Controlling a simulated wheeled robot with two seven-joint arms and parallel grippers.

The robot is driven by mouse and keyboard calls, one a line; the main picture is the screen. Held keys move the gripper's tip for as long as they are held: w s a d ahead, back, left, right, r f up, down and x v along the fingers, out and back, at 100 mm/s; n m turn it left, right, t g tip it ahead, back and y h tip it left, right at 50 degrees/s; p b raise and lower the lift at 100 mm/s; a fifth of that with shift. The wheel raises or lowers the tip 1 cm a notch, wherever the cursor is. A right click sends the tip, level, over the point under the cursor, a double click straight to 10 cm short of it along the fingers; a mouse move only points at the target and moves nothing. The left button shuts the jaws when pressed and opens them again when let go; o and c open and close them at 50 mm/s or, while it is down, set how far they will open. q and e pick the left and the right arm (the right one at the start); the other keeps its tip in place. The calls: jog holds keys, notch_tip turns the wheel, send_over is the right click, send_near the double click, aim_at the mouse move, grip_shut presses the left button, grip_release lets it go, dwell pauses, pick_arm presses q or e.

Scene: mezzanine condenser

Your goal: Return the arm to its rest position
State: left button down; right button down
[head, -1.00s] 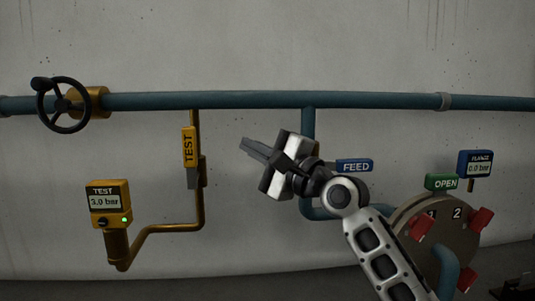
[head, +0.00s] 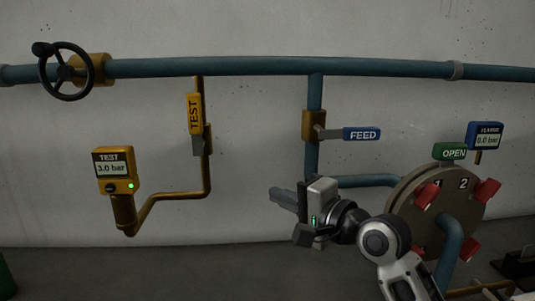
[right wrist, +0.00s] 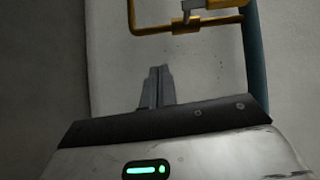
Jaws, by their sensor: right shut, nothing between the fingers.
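My right gripper (head: 284,199) is in the lower middle of the head view, left of the round flange. Its fingers are shut with nothing between them and point left toward the bare wall. In the right wrist view the closed fingers (right wrist: 156,88) stand against the grey wall, touching nothing. My right arm comes in from the bottom right, passing in front of the flange's left side. My left gripper is not in view.
The flange (head: 410,197) with red clamps stands close on the right. The blue FEED handle (head: 361,134) sits above my gripper. The yellow TEST handle (head: 195,114), TEST gauge (head: 113,166) reading 3.0 bar and black handwheel (head: 66,72) are further left. Wall between is clear.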

jog(key=s+d+f+n+g+h, duration=0.1)
jog(key=s+d+f+h, duration=0.1)
jog(key=s+f, duration=0.2)
jog(key=s+d+f+n+g+h, duration=0.1)
jog(key=s+f, duration=0.4)
jog(key=f, duration=0.5)
jog(key=s+d+f+n+g+h, duration=0.1)
jog(key=s+d+f+n+h, duration=0.2)
jog(key=f, duration=0.4)
jog(key=shift+s+d+f+g, duration=0.3)
jog(key=shift+s+d+g, duration=0.1)
jog(key=shift+s+d, duration=0.35)
jog(key=s+d+f+n+g+h, duration=0.3)
jog(key=s+d+f, duration=0.15)
jog(key=s, duration=0.55)
jog(key=s+d+f+n+g+h, duration=0.2)
jog(key=s+d+f+h, duration=0.15)
jog(key=s+d, duration=0.45)
jog(key=w+a+f+n+t+y, duration=0.1)
jog(key=w+a+f+t+y, duration=0.2)
jog(key=w+a+f+t, duration=0.2)
jog(key=a+f+t, duration=0.1)
jog(key=a, duration=0.2)
jog(key=shift+a+f+t, duration=0.25)
jog(key=shift+f+t, duration=0.05)
jog(key=shift+f, duration=0.1)
jog(key=shift+y, duration=0.25)
